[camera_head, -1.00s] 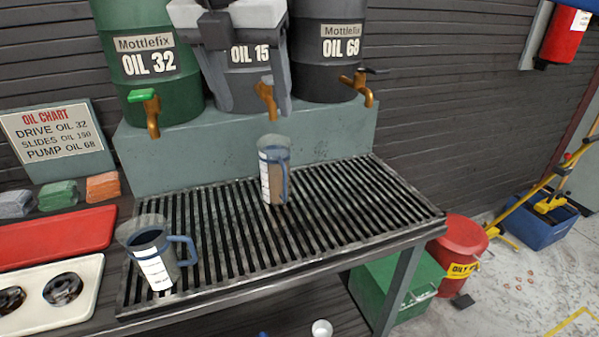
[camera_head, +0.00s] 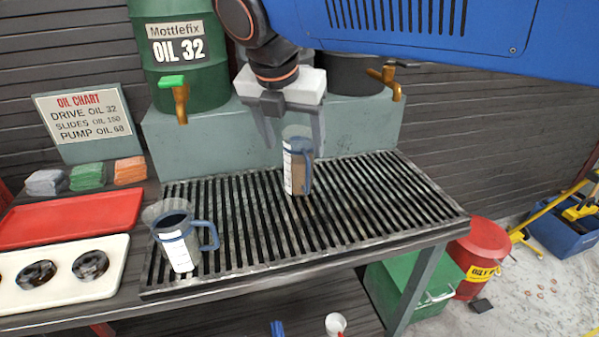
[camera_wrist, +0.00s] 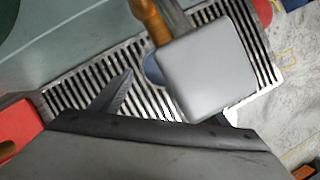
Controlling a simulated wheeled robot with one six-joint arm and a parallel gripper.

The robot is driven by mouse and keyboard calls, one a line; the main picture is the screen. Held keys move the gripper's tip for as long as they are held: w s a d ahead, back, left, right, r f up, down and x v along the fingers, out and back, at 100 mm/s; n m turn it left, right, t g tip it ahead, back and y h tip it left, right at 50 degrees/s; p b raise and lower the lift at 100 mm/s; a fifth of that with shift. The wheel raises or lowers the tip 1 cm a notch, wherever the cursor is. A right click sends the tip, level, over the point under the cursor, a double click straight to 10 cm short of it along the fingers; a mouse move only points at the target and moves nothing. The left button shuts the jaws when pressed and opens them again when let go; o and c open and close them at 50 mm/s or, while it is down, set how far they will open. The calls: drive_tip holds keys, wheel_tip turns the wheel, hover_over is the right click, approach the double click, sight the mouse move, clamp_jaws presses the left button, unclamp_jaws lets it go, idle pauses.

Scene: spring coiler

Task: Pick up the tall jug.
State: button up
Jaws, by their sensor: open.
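The tall jug (camera_head: 294,178), narrow and clear-walled with a blue handle and white label, stands upright on the slatted grate below the taps. My gripper (camera_head: 293,150) points down over it with its fingers apart, at the jug's upper part. I cannot tell whether the fingers touch the jug or are in front of or behind it. In the wrist view one dark finger (camera_wrist: 116,92) shows over the grate. A large pale grey block (camera_wrist: 210,65) hides much of that view, with a bit of blue beside it.
A wider blue-handled jug (camera_head: 176,240) stands at the grate's front left. The OIL 32 drum (camera_head: 180,75) and brass taps, one at the right (camera_head: 388,82), stand behind. A red tray (camera_head: 70,220) is left. The grate's right half (camera_head: 390,200) is clear.

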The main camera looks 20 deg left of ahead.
sight(296, 154)
drive_tip(key=shift+x, duration=2.35)
drive_tip(key=c, duration=1.7)
drive_tip(key=shift+r, duration=0.1)
